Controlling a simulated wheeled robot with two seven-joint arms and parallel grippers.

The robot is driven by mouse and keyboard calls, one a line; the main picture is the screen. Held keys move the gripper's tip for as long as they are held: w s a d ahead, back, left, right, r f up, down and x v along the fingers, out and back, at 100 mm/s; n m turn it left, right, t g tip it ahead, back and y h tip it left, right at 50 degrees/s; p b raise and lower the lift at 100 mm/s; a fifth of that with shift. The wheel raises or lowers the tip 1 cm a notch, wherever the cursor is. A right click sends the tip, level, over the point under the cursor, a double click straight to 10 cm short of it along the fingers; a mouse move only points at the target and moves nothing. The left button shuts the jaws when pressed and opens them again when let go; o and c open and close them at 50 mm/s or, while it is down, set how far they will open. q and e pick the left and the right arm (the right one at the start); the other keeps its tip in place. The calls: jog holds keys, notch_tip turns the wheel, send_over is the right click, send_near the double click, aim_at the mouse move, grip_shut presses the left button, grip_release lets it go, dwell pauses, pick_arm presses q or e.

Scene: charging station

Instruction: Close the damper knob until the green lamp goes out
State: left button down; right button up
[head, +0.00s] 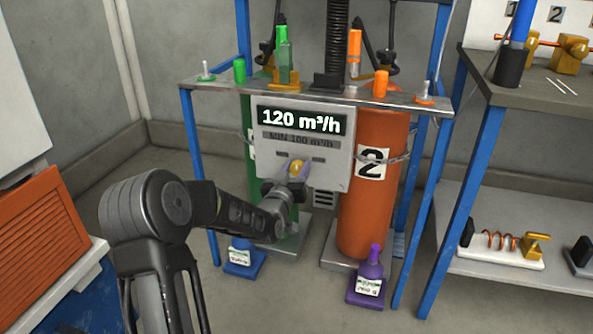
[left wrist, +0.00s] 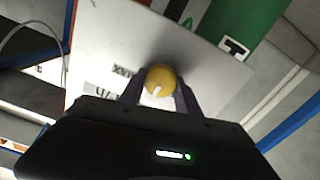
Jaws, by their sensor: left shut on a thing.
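The damper knob (head: 297,166) is a round yellow knob on a pale panel (head: 262,158) under the shelf. The panel's display (head: 301,121) reads 120 m³/h, with a MIN 100 m³/h label below it. My left gripper (head: 290,172) is shut on the knob, a finger on each side. The left wrist view shows the knob (left wrist: 160,80) with a white pointer mark, between the fingertips (left wrist: 158,88). I cannot make out a lit green lamp on the panel; my gripper and arm hide its lower part. My right gripper is not in view.
A green cylinder (head: 252,125) and an orange cylinder (head: 375,215) marked 2 stand behind the panel. The metal shelf (head: 215,82) above holds green and orange fittings. A workbench (head: 530,90) is at right.

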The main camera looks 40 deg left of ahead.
pick_arm(q)
jog(key=shift+f+n+b, duration=0.1)
jog(key=shift+n+b, duration=0.25)
jog(key=shift+n, duration=0.55)
jog(key=c, duration=0.9)
grip_release()
jog(key=shift+s, duration=0.15)
jog(key=p+v, duration=0.2)
jog(key=v, duration=0.5)
jog(key=shift+s+d, duration=0.1)
jog(key=shift+s, duration=0.2)
